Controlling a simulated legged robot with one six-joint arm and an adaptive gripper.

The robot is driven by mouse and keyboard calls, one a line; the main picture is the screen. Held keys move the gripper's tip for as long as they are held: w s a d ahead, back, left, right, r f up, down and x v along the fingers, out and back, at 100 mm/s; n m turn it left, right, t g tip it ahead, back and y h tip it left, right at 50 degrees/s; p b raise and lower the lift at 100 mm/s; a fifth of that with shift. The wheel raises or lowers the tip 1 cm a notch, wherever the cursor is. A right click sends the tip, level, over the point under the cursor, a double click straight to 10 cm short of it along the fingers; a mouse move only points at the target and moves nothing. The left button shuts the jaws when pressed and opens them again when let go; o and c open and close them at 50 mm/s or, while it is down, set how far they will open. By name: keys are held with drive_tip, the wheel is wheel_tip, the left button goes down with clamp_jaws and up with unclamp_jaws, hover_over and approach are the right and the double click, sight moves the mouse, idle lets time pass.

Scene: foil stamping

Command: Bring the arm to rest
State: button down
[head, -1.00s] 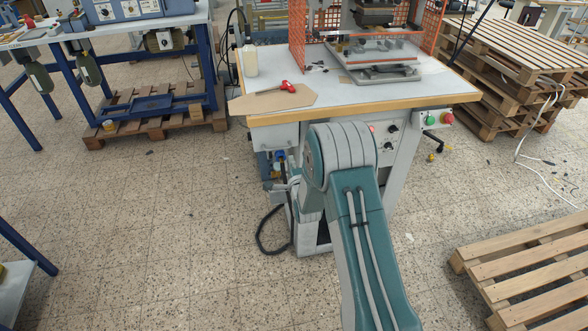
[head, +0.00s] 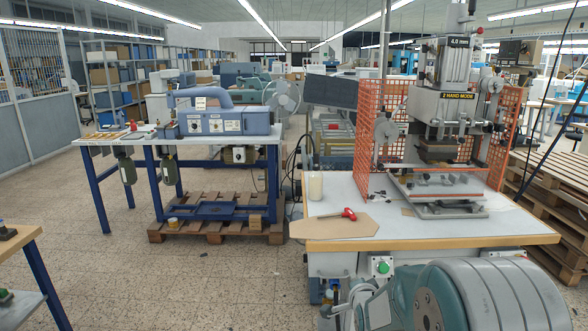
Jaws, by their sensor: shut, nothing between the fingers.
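My arm (head: 480,302) shows at the bottom right of the head view as a large grey and teal rounded joint, close to the camera. Smaller grey and teal arm parts (head: 365,302) reach left from it, in front of the stamping table's near side. They run down to the bottom edge of the frame. No gripper fingers can be made out. I cannot see anything held.
The stamping press (head: 445,85) stands on a wood-edged table (head: 430,243) behind my arm, with orange mesh guards (head: 368,140). A blue-legged bench (head: 90,195) stands left; open floor (head: 150,285) lies between.

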drive_tip(key=s+r+n+g, duration=0.3)
drive_tip(key=s+n, duration=0.1)
drive_tip(key=s, duration=0.8)
drive_tip(key=s+r+n+g, duration=0.3)
drive_tip(key=s+r+n, duration=0.1)
drive_tip(key=s, duration=0.8)
drive_tip(key=s+r+n+g, duration=0.2)
drive_tip(key=s+r+n, duration=0.1)
drive_tip(key=s, duration=0.9)
drive_tip(key=shift+a+r+n+g, duration=0.25)
drive_tip(key=shift+r+n+g, duration=0.15)
drive_tip(key=shift+n, duration=0.4)
drive_tip(key=shift+s, duration=0.1)
